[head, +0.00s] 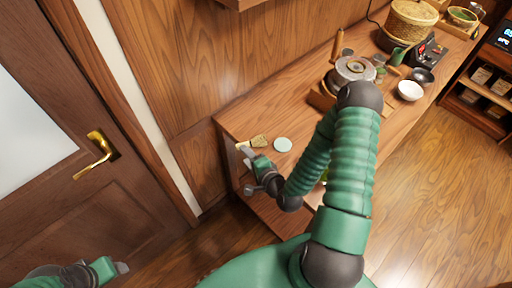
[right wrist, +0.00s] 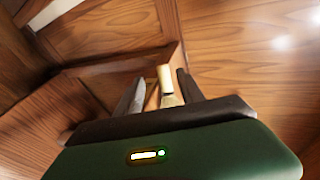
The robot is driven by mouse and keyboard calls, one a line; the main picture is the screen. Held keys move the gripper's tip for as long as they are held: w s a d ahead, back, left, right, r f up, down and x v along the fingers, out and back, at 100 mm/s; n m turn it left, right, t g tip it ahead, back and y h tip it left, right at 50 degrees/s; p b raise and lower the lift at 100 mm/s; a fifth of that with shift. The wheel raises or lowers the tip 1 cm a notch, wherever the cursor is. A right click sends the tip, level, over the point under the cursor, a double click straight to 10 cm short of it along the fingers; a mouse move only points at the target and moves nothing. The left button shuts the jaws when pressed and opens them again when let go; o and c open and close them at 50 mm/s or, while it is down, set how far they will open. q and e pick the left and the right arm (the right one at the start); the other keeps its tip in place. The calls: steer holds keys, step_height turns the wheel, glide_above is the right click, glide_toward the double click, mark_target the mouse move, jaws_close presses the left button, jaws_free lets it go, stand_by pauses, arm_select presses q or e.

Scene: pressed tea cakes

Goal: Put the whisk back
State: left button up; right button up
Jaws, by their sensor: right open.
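The whisk (head: 259,141) looks tan with a pale handle and flared tines, and lies at the near left end of the wooden counter. In the right wrist view the whisk (right wrist: 166,80) shows between my two fingers, its handle pointing away from the palm. My right gripper (head: 247,168) is open at the counter's end, beside the whisk; in the right wrist view its fingers (right wrist: 160,76) stand apart on either side of it. I cannot tell whether they touch it. A pale green disc (head: 283,144) lies right of the whisk. My left gripper (head: 120,268) is at the bottom left, its jaws unclear.
Farther along the counter (head: 240,122) stand a round metal-topped pot (head: 354,68), a white bowl (head: 410,90), a dark bowl (head: 422,75) and a woven basket (head: 411,20). A wood-panelled wall runs behind it. A door (head: 110,205) is at the left. My right arm hides part of the counter.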

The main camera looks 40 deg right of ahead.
mark_target(251, 143)
steer(key=x, duration=0.5)
steer(key=shift+d+r+p, duration=0.1)
steer(key=shift+r+p, duration=0.05)
steer(key=shift+p, duration=0.15)
steer(key=shift+d, duration=0.1)
steer(key=shift+c, duration=1.4)
steer(key=shift+a, duration=0.2)
jaws_close()
